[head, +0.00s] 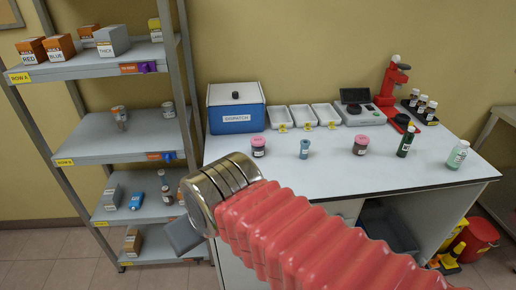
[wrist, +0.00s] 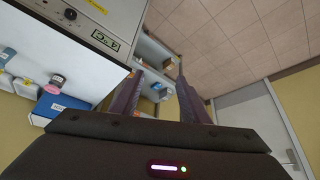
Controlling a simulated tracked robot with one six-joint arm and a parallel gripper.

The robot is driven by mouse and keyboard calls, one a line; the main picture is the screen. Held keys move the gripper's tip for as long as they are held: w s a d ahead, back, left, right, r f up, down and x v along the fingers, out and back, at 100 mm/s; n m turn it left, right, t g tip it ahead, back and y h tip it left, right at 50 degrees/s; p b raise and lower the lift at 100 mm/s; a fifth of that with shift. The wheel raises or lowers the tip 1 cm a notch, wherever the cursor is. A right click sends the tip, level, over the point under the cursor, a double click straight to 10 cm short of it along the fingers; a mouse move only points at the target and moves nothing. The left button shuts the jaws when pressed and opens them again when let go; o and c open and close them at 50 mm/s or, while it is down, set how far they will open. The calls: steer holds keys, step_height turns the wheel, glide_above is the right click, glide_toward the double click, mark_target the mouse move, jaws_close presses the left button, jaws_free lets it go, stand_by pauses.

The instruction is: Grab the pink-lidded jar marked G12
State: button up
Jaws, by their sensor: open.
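Two pink-lidded jars stand upright on the white table in the head view. One pink-lidded jar (head: 258,147) is at the left near the dispatch box, and the other pink-lidded jar (head: 360,145) is right of the middle. Their labels are too small to read, so I cannot tell which is G12. A pink-lidded jar (wrist: 56,81) also shows at the left of the wrist view. My gripper (wrist: 160,66) is open and empty, well apart from the jars. In the head view my arm reaches left in front of the table, and the fingers are not clearly seen.
A small blue-lidded jar (head: 304,148), a dark bottle (head: 406,141) and a pale green bottle (head: 457,155) share the table (head: 330,175). Behind are the blue dispatch box (head: 236,108), white trays (head: 302,117) and a red device (head: 392,84). A grey shelf (head: 90,149) stands left.

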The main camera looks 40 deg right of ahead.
steer(key=o, duration=0.6)
steer(key=w+d+m+h, duration=0.1)
steer(key=w+d, duration=0.3)
steer(key=w+d+m+t+h, duration=0.1)
steer(key=w+d, duration=0.4)
steer(key=shift+f, duration=0.15)
steer(key=w+d+f+m+t+h, duration=0.1)
steer(key=w+d, duration=0.3)
steer(key=d, duration=0.2)
steer(key=w+d+f+t+h, duration=0.1)
steer(key=w+d, duration=0.3)
steer(key=d, duration=0.3)
steer(key=m+t, duration=0.1)
steer(key=t, duration=0.3)
glide_toward(260, 146)
steer(key=shift+a+r+h, duration=0.15)
steer(key=shift+a+h, duration=0.05)
steer(key=shift+h, duration=0.1)
steer(key=shift+x, duration=4.3)
